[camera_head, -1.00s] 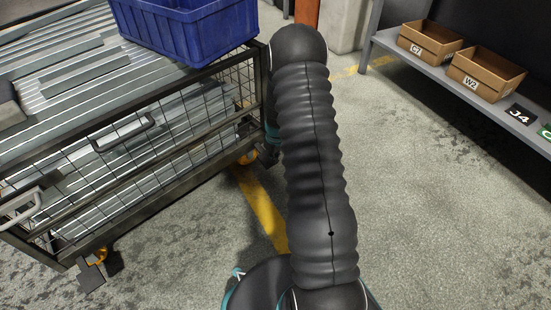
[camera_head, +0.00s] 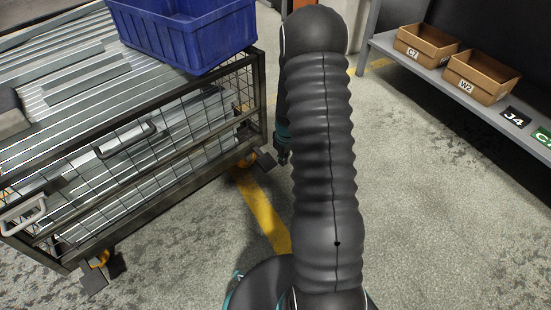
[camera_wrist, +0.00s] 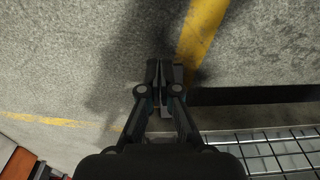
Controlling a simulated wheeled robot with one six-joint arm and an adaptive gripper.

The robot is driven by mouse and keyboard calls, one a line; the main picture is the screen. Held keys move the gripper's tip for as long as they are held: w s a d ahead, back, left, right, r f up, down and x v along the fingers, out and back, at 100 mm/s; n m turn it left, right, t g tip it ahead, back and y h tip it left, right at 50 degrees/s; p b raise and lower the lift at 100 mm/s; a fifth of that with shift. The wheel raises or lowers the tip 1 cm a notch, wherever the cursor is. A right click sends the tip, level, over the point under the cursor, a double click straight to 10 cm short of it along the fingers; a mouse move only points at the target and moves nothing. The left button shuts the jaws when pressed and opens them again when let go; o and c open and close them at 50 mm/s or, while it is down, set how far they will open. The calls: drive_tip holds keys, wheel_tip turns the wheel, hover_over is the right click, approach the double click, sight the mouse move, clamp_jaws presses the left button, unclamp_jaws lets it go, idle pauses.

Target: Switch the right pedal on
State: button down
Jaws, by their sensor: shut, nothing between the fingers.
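A wire-sided cart (camera_head: 150,185) stands at the left with orange casters and dark foot pedals at its lower corners. The right pedal (camera_head: 264,161) is a small dark shape by the right caster, just left of my gripper (camera_head: 283,156). Whether it is pressed cannot be told. The left pedal (camera_head: 100,283) is at the near left corner. In the wrist view my gripper (camera_wrist: 165,76) is shut and empty, above the concrete floor beside the cart's dark frame (camera_wrist: 250,95). The right pedal is not discernible there.
Metal profiles (camera_head: 90,88) and a blue crate (camera_head: 185,38) lie on the cart. A yellow floor line (camera_head: 262,212) runs beside it. A shelf (camera_head: 440,75) with cardboard boxes (camera_head: 480,76) stands at the right. The floor between is clear.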

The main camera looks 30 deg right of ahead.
drive_tip(key=s+r, duration=0.1)
drive_tip(key=s, duration=0.1)
drive_tip(key=s+d+r, duration=0.1)
drive_tip(key=s+r, duration=0.1)
idle(0.7)
drive_tip(key=s+a+r+m+g+y, duration=0.1)
drive_tip(key=s+a+r+m+g, duration=0.2)
drive_tip(key=s, duration=0.4)
drive_tip(key=s+a+r+t+p, duration=0.2)
drive_tip(key=s+a+r, duration=0.3)
drive_tip(key=r, duration=0.8)
drive_tip(key=s+a+r+t+p, duration=0.3)
drive_tip(key=a+r, duration=0.3)
drive_tip(key=r, duration=0.6)
drive_tip(key=s+a+r+t+h+p, duration=0.1)
drive_tip(key=s+a+r, duration=0.4)
drive_tip(key=r, duration=0.8)
drive_tip(key=shift+s+a+r+t+p, duration=0.15)
drive_tip(key=shift+s+r+t+p, duration=0.15)
drive_tip(key=shift+s+t+p, duration=0.65)
